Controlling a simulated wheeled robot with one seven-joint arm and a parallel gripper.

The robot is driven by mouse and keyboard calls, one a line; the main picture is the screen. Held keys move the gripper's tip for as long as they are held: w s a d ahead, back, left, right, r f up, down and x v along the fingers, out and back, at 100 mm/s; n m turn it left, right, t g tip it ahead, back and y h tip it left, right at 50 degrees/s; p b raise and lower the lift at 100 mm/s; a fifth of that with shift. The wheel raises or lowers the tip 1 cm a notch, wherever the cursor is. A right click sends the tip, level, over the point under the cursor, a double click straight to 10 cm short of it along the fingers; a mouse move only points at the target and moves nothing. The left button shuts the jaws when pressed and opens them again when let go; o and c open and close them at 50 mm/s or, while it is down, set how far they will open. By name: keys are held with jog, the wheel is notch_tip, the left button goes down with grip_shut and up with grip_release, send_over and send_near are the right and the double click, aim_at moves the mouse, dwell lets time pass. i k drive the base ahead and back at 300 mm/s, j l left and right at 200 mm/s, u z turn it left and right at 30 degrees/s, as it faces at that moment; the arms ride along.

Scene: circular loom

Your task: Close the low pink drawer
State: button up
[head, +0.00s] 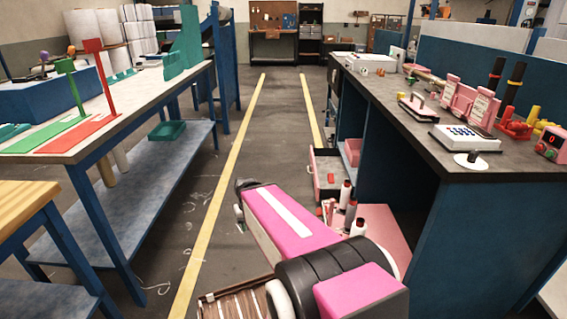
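A pink drawer front (326,179) with a small red part on it stands out from the blue workbench on the right, low down, so this drawer looks open. Nearer to me, a low flat pink surface (390,232) extends out of the same bench near the floor. Several white, red and dark spools (346,191) stand on or by it. I cannot tell whether this surface belongs to the same drawer or to a second one. My pink and black arm crosses the lower middle and hides part of it.
The right bench (462,185) has a dark top with pink devices and tools, and a solid blue near end. A long table (50,152) with a lower shelf (150,200) stands on the left. The aisle floor (270,140) between the yellow lines is clear ahead.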

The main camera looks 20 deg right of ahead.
aim_at(324, 161)
jog(key=i+j+z, duration=0.15)
jog(key=i+z, duration=0.2)
jog(key=i, duration=0.2)
jog(key=i+j+z, duration=0.3)
jog(key=i, duration=0.25)
jog(key=i+j+z, duration=0.35)
jog(key=i, duration=0.2)
jog(key=i+j+z, duration=0.6)
jog(key=j+z, duration=0.15)
jog(key=j, duration=0.15)
